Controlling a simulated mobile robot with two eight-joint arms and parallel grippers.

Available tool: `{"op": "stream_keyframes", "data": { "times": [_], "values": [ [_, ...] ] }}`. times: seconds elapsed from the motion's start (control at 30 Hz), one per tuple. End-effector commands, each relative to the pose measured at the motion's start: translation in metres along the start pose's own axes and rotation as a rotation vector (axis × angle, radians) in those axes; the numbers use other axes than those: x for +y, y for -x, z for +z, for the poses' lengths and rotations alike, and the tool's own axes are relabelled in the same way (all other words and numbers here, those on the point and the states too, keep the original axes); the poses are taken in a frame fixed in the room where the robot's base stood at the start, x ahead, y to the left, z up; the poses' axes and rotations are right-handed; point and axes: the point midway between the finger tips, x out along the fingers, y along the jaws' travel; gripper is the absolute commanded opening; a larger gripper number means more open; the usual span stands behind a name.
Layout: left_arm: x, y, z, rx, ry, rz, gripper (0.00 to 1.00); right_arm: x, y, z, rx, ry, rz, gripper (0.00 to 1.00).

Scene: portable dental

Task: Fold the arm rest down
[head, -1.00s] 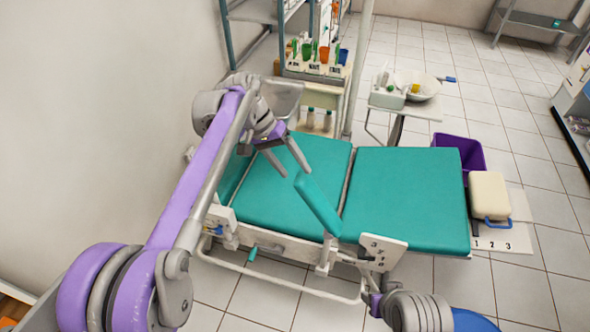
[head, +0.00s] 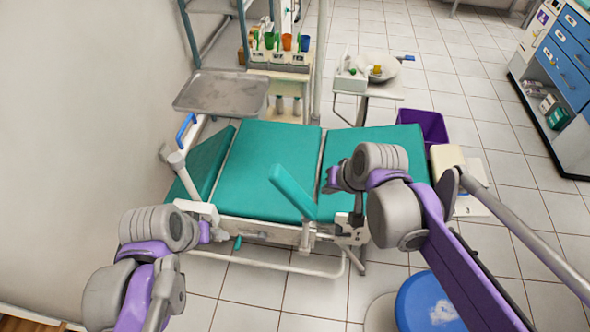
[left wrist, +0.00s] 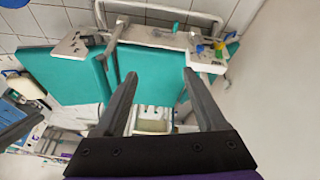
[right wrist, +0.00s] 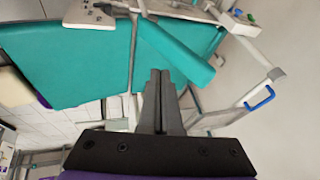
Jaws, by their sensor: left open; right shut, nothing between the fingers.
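The arm rest (head: 293,192) is a narrow teal pad on the near side of the teal chair (head: 262,165). It is tilted, its free end raised up and left from a pale hinge bracket (head: 306,236). My right gripper (head: 331,179) is just right of it in the head view, partly hidden by its wrist. In the right wrist view its shut, empty fingers (right wrist: 160,73) point toward the arm rest (right wrist: 176,52); contact cannot be told. My left gripper is at the chair's near left side, mostly hidden in the head view. Its fingers (left wrist: 158,76) are open and empty.
A metal tray (head: 222,92) stands above the chair's left end. A side table with a white basin (head: 383,70) and a purple bin (head: 425,124) are behind it. A blue stool (head: 425,302) is at front right.

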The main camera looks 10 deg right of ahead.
Motion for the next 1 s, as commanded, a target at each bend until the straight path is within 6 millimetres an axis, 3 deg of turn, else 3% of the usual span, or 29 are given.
{"op": "stream_keyframes", "data": {
  "times": [0.03, 0.2, 0.43, 0.57, 0.93, 1.0],
  "values": [
    [-0.006, 0.004, 0.014, 0.032, 0.003, -0.025, 0.72, -0.008, 0.007, -0.016, 0.001, -0.011, -0.013, 0.0],
    [-0.021, 0.001, 0.044, 0.102, 0.009, -0.081, 0.72, -0.022, 0.012, -0.042, -0.004, -0.041, -0.042, 0.0],
    [-0.026, -0.003, 0.055, 0.124, 0.011, -0.1, 0.72, -0.027, 0.005, -0.049, -0.007, -0.051, -0.051, 0.0],
    [-0.026, -0.005, 0.057, 0.121, 0.011, -0.099, 0.72, -0.027, -0.015, -0.048, -0.008, -0.05, -0.051, 0.0],
    [-0.026, -0.012, 0.062, 0.114, 0.011, -0.098, 0.72, -0.031, -0.093, -0.047, -0.007, -0.05, -0.051, 0.0],
    [-0.026, -0.011, 0.061, 0.115, 0.011, -0.098, 0.72, -0.042, -0.099, -0.045, -0.008, -0.047, -0.052, 0.0]
  ]
}}
